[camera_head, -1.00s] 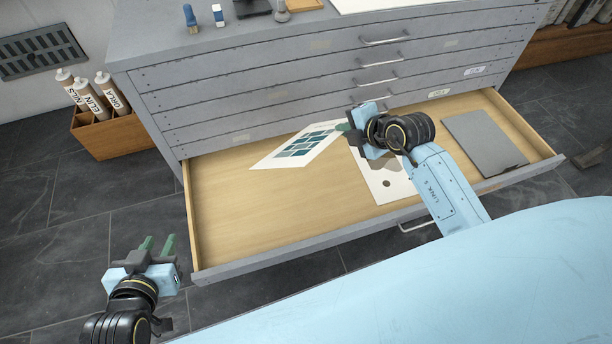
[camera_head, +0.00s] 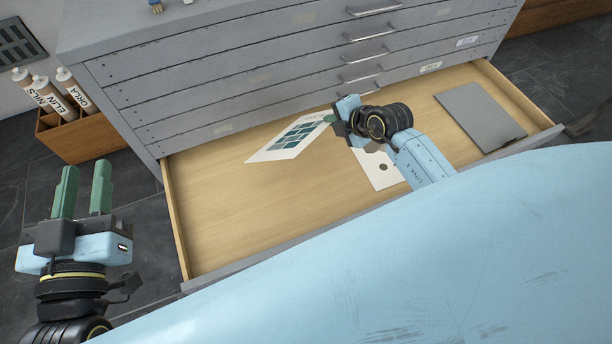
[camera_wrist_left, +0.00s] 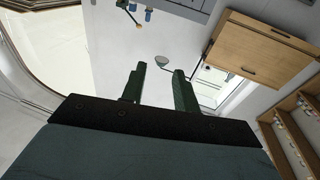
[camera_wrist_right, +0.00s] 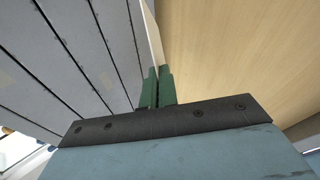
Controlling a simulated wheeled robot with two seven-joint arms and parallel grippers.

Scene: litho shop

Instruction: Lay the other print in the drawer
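A white print with teal patches (camera_head: 289,138) is over the open drawer (camera_head: 215,205), slanting up toward my right gripper (camera_head: 332,119). That gripper is shut on the print's right edge; in the right wrist view the print (camera_wrist_right: 154,40) shows edge-on between the fingers (camera_wrist_right: 158,75). I cannot tell whether its lower edge touches the drawer floor. Another white sheet with a dark round spot (camera_head: 379,172) lies in the drawer, partly hidden by my right arm. My left gripper (camera_head: 83,180) is open and empty, left of the drawer; its fingers also show apart in the left wrist view (camera_wrist_left: 158,85).
A grey board (camera_head: 482,118) lies in the drawer's right part. The drawer's left part is bare. Closed drawers with handles (camera_head: 365,55) rise behind. A wooden box of labelled tubes (camera_head: 75,135) stands on the floor at left.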

